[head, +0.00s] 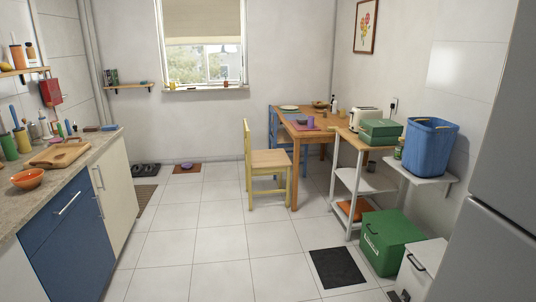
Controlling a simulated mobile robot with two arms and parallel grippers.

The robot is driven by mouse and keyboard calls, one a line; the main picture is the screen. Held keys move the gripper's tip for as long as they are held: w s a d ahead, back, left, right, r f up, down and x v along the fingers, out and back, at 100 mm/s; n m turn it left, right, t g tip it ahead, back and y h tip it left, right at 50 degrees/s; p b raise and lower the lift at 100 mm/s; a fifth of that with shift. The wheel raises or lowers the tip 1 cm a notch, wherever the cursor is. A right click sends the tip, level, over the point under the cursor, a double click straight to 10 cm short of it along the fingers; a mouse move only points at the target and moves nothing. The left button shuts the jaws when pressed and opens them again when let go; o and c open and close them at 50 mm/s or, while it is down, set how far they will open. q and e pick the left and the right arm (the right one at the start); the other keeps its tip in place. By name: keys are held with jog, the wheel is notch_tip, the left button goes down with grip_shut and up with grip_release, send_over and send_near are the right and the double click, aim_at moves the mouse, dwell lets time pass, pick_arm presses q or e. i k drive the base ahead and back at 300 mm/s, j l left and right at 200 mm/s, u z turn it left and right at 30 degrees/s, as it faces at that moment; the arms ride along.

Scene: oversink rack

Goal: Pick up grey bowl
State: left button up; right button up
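I cannot make out a clearly grey bowl in the head view. An orange bowl (28,179) sits on the left counter (72,166). A small brownish bowl (320,104) stands at the back of the wooden table (318,136), near a pale plate (289,108). A small purplish dish-like thing (186,165) sits on a reddish-brown mat on the floor by the far wall; it is too small to tell more. Neither of my grippers is in view.
The tiled floor (200,245) is open in the middle. A yellow chair (267,160) stands before the table. A green box (390,241), a white bin (422,267) and a dark mat (337,268) lie at right. A blue basket (430,148) rests on a shelf.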

aim_at(302, 121)
jog(key=i, duration=4.55)
